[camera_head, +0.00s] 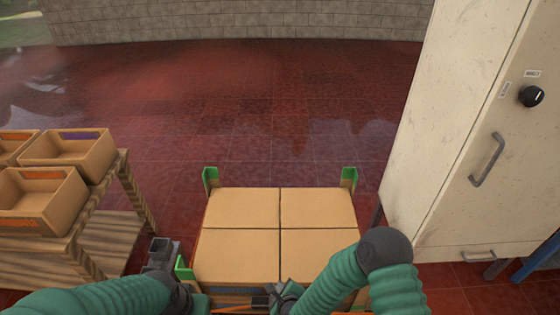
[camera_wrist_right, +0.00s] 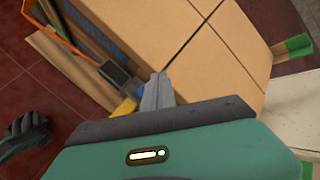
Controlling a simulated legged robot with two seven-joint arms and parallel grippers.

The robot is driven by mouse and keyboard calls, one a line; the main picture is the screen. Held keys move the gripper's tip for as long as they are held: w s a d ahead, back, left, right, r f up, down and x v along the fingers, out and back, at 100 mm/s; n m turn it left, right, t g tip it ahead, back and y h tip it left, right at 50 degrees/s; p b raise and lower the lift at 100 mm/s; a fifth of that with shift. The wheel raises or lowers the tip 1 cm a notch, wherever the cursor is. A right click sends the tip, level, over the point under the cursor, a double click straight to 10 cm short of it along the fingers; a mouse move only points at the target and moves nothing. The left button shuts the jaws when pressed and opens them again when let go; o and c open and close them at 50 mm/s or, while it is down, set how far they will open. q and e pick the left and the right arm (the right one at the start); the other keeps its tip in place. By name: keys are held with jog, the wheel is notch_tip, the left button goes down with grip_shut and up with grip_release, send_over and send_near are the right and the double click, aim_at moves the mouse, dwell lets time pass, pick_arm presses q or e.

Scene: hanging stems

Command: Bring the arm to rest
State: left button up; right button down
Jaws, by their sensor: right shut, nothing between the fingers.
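My right arm, green and ribbed with a dark elbow joint (camera_head: 384,249), comes in from the lower right of the head view. My right gripper (camera_head: 281,291) is low, at the near edge of a tan block of boxes (camera_head: 238,209). In the right wrist view its grey fingers (camera_wrist_right: 156,92) are together with nothing between them, in front of the boxes' near side. I cannot tell whether they touch it. My left arm lies along the bottom left, and its dark gripper (camera_head: 161,250) is left of the boxes; its jaw state is unclear.
Green corner posts (camera_head: 348,178) stand around the boxes. A wooden rack (camera_head: 120,215) with tan bins (camera_head: 68,153) is at left. A white cabinet (camera_head: 470,120) with a handle and black knob is close at right. Open red tiled floor lies beyond, up to a block wall.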

jog(key=s+d+r+n+g, duration=0.3)
jog(key=d+r+n, duration=0.6)
jog(key=r+n, duration=0.4)
jog(key=s+d+r+n+g+h, duration=0.1)
jog(key=s+d+r+n+g, duration=0.1)
jog(key=s+d+r+n, duration=0.35)
jog(key=s+d+r+n+g+h, duration=0.1)
jog(key=s+d+r+n, duration=0.2)
jog(key=s+d+n, duration=0.4)
notch_tip(320, 180, up, 23)
jog(key=a+m+p, duration=0.1)
jog(key=a+p, duration=0.1)
jog(key=p, duration=2.2)
jog(key=shift+s+f, duration=0.2)
jog(key=shift+s, duration=0.1)
